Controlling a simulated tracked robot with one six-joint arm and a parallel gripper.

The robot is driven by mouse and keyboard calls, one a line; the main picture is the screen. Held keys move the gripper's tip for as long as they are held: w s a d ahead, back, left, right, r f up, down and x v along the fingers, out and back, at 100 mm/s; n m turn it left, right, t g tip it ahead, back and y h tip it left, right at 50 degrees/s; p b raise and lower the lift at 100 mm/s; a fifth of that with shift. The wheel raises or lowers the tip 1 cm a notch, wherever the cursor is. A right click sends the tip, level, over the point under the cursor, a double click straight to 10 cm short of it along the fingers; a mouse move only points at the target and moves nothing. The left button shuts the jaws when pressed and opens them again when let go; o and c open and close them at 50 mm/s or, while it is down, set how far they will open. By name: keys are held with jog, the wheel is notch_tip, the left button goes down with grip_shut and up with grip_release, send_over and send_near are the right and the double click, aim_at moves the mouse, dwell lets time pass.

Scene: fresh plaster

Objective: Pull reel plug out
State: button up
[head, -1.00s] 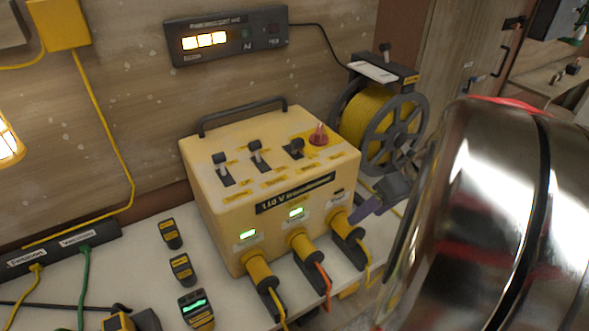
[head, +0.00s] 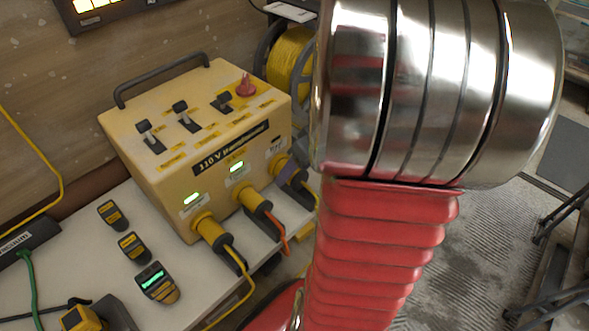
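The yellow 110 V transformer (head: 190,140) stands on the white bench. Three yellow plugs sit in its front sockets: a left plug (head: 208,228) with a yellow cable, a middle plug (head: 250,199) with an orange cable, and a right plug (head: 279,164) with a yellow cable. The yellow cable reel (head: 286,60) stands behind, partly hidden by my arm. Which plug belongs to the reel cannot be traced.
Green lights show above the left and middle plugs, none above the right. Several small yellow-black devices (head: 133,247) lie left of the transformer. A power strip (head: 25,243) lies at far left. My arm covers the picture's middle right. Open floor (head: 465,250) lies beyond it.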

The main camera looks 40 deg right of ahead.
grip_shut()
dwell(0.5)
